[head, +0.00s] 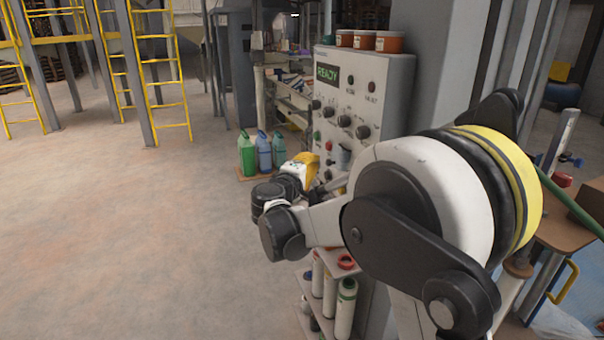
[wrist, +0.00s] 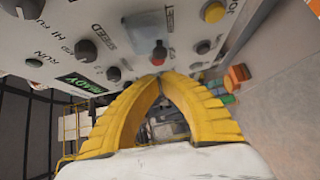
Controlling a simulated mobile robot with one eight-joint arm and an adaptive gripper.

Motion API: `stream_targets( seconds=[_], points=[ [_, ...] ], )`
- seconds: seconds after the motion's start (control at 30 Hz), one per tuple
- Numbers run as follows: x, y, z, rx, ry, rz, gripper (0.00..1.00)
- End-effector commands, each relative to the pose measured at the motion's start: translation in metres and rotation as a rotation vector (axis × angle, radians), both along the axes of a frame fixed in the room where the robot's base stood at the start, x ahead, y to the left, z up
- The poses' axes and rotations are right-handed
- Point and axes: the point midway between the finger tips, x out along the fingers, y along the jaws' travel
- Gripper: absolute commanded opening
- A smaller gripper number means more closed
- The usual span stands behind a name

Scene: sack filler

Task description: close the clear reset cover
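The clear reset cover (head: 343,157) is a small pale, see-through flap low on the grey control panel. In the wrist view the cover (wrist: 146,30) shows as a greyish shape beside the RESET lettering, with a dark and red button near it. It seems to stand out from the panel, but its exact angle is hard to tell. My gripper (head: 314,160) is in front of the panel's lower left part. In the wrist view its yellow fingers (wrist: 161,78) arch together, with the tips meeting just short of the button and nothing visible between them.
The panel (head: 375,90) carries several knobs, buttons and a READY display (head: 327,73). Orange-brown tubs (head: 365,41) stand on top. Several jugs (head: 264,152) stand on a low board beyond it. Bottles (head: 346,305) stand on a shelf below. The floor at left is clear.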

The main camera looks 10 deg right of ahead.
Motion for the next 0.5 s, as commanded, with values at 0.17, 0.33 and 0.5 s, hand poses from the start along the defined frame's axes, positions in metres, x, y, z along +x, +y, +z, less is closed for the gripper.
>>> stream_targets(
  seconds=[0.17,0.33,0.5],
  points=[
    [0.003,-0.016,-0.002,0.000,0.000,-0.001,0.00],
    [0.003,-0.019,-0.001,0.000,0.000,0.000,0.00],
    [0.003,-0.019,-0.001,0.000,0.000,0.000,0.00]
  ],
)
